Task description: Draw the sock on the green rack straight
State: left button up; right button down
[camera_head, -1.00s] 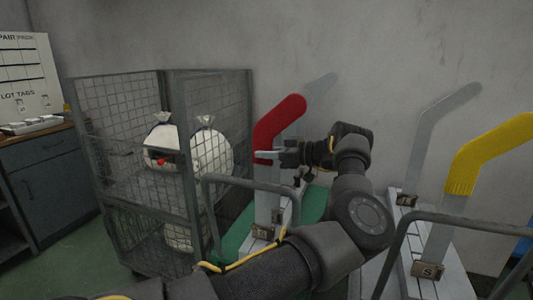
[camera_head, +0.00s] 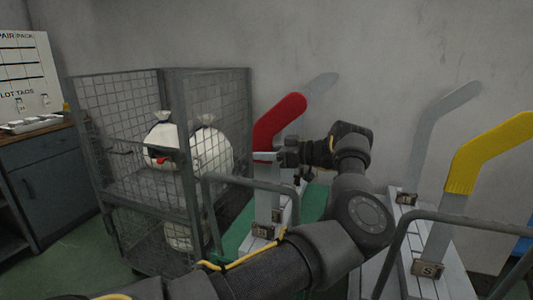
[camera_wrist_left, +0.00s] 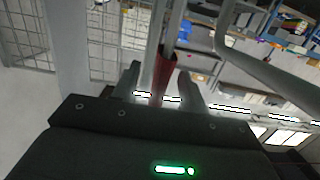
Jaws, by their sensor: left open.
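The red sock (camera_head: 279,120) sits on a grey foot-shaped board of the green rack (camera_head: 312,205), its toe pointing up and right. The board's bare grey shank shows below the cuff. My left gripper (camera_head: 284,154) is open at the cuff, on the right side of the sock in the head view. In the left wrist view the red sock (camera_wrist_left: 165,73) shows between the two separated fingers (camera_wrist_left: 161,84). I cannot tell whether either finger touches it. My right gripper is not in view.
A wire cage cart (camera_head: 180,150) holding white sacks (camera_head: 208,150) stands left of the rack. A yellow sock (camera_head: 487,153) is on another board at the right, near a grey rail (camera_head: 440,217). A bare grey board (camera_head: 437,125) stands behind. A cabinet (camera_head: 45,180) stands far left.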

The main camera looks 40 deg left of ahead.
pick_arm(q)
jog(key=shift+d+r, duration=0.1)
jog(key=f+p+v, duration=0.1)
jog(key=p+v, duration=0.3)
jog(key=v, duration=0.4)
jog(key=shift+w+d+p, duration=0.15)
jog(key=shift+d+p, duration=0.2)
jog(key=shift+d, duration=0.05)
jog(key=shift+f, duration=0.1)
